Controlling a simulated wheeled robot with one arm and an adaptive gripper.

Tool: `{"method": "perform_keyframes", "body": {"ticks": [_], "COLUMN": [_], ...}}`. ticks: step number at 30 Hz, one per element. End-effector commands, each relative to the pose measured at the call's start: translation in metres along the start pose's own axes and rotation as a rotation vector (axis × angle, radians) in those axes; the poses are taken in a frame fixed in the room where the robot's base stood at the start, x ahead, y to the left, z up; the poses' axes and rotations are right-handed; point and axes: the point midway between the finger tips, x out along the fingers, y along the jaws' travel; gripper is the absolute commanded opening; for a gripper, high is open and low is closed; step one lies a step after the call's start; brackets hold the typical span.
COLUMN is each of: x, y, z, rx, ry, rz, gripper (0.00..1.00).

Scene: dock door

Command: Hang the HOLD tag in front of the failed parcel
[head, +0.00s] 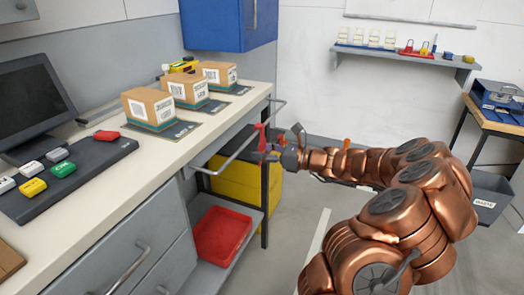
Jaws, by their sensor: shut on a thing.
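Three brown parcels with white labels stand in a row on the counter: a near one (148,107), a middle one (188,90) and a far one (217,75). Each sits on a dark plate with small front lettering; I cannot read which parcel failed. My gripper (272,150) is off the counter's right edge, near a metal rail, to the right of and lower in the picture than the far parcel. It is shut on a small red thing (262,134), which looks like the HOLD tag; its lettering is not readable and the fingers partly hide it.
A monitor (38,103) and a dark panel with coloured blocks (70,172) stand at left; a red block (106,135) lies at its far end. Metal rails (236,150) jut from the counter front. A red bin (222,234) is below. A wall shelf (405,55) is at back right.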

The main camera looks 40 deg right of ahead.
Motion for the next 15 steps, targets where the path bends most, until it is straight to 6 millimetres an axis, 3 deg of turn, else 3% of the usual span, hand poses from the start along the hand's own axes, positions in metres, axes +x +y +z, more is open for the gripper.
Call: {"method": "perform_keyframes", "body": {"ticks": [3, 4, 9, 12, 15], "x": [-0.0001, -0.0001, -0.0001, -0.0001, -0.0001], "y": [-0.0001, -0.0001, -0.0001, -0.0001, -0.0001], "z": [0.0, 0.0, 0.0, 0.0, 0.0], "rx": [0.0, 0.0, 0.0, 0.0, 0.0], "ry": [0.0, 0.0, 0.0, 0.0, 0.0], "rz": [0.0, 0.0, 0.0, 0.0, 0.0], "gripper": [0.27, 0.53, 0.7, 0.79, 0.79]}}
